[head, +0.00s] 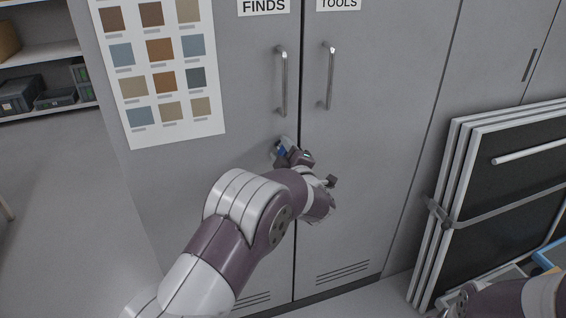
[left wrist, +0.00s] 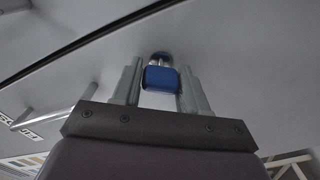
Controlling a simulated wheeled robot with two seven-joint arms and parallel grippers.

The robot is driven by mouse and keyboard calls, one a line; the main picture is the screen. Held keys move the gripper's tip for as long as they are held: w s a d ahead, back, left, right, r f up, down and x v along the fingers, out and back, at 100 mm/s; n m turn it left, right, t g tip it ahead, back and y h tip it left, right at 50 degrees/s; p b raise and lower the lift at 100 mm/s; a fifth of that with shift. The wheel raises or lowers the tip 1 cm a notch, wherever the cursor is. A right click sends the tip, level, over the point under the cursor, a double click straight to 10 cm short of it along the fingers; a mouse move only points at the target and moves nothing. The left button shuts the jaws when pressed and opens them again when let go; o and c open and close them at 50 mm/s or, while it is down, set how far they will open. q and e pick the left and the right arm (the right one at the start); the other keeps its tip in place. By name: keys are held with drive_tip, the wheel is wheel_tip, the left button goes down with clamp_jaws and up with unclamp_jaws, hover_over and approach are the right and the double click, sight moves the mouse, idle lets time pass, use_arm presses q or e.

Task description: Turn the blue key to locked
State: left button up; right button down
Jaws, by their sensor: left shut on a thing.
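The blue key (head: 282,152) is at the left door of the grey cabinet, below the left handle and near the gap between the doors. My left gripper (head: 279,151) is at the door and shut on the key's head. In the left wrist view the blue key head (left wrist: 160,79) sits between the two grey fingers (left wrist: 160,88), with a bright metal part and a dark blue piece behind it at the door face. The lock's marks are not readable, so I cannot tell the key's turn. My right arm shows at the bottom right; its jaws are not clear.
The grey cabinet (head: 370,190) has two upright metal handles (head: 281,82) and labels FINDS (head: 264,6) and TOOLS (head: 338,4). A colour chart (head: 158,70) hangs at left. Framed dark panels (head: 520,180) lean at right. Shelves with boxes (head: 50,98) stand far left.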

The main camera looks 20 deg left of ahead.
use_arm(q)
drive_tip(key=n+b, duration=0.4)
drive_tip(key=shift+f+b, duration=0.35)
drive_tip(key=shift+f, duration=0.05)
drive_tip(key=shift+r+n+b, duration=0.2)
drive_tip(key=shift+n+b, duration=0.9)
drive_tip(key=shift+b, duration=0.1)
drive_tip(key=o, duration=1)
drive_tip(key=shift+c, duration=0.2)
drive_tip(key=shift+r, duration=0.1)
drive_tip(key=p+v, duration=0.1)
drive_tip(key=v, duration=1.1)
drive_tip(key=shift+s+d, duration=0.2)
drive_tip(key=shift+s, duration=0.1)
